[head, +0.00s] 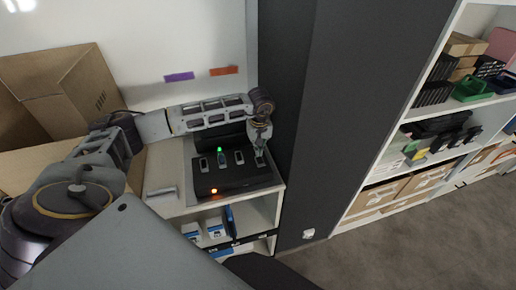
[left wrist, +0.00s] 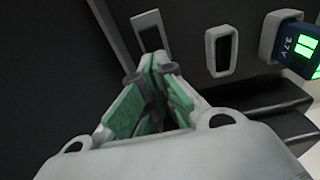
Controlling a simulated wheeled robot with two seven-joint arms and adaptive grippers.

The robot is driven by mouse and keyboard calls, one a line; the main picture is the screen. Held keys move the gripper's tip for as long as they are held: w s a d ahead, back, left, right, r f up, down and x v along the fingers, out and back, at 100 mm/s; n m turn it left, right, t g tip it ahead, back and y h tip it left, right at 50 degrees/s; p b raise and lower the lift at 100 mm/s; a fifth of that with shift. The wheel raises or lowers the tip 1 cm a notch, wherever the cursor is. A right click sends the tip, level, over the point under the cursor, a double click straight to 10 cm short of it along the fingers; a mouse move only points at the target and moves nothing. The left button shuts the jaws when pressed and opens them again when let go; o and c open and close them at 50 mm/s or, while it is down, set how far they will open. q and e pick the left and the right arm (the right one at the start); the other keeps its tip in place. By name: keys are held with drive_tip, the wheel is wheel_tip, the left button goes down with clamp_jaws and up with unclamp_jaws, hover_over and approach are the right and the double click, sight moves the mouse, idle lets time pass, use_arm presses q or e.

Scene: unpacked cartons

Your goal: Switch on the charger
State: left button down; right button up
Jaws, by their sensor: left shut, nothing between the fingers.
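The charger (head: 238,178) is a dark unit on a white cabinet top, with several light-rimmed slots. A battery with a green light (head: 220,155) sits in one slot. An orange light (head: 214,191) glows at the charger's front edge. My left gripper (head: 261,158) is over the charger's right end, pointing down. In the left wrist view its fingertips (left wrist: 156,66) are together with nothing between them, close to an empty slot (left wrist: 151,31). My right gripper is not in view.
A dark pillar (head: 305,110) rises just right of the cabinet. Open cardboard boxes (head: 62,95) stand at the left. A small grey object (head: 161,192) lies left of the charger. Shelves (head: 407,115) with cartons and bins stand at the right, beyond open floor.

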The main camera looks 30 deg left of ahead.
use_arm(q)
drive_tip(key=shift+w+a+r+p, duration=0.1)
drive_tip(key=shift+r+p, duration=0.35)
drive_tip(key=shift+r, duration=0.5)
drive_tip(key=shift+w+a+r+p, duration=0.1)
drive_tip(key=shift+r+p, duration=0.3)
drive_tip(key=shift+r, duration=0.95)
wheel_tip(320, 180, up, 9)
drive_tip(key=b, duration=0.2)
drive_tip(key=shift+w+a, duration=0.35)
drive_tip(key=shift+a, duration=0.1)
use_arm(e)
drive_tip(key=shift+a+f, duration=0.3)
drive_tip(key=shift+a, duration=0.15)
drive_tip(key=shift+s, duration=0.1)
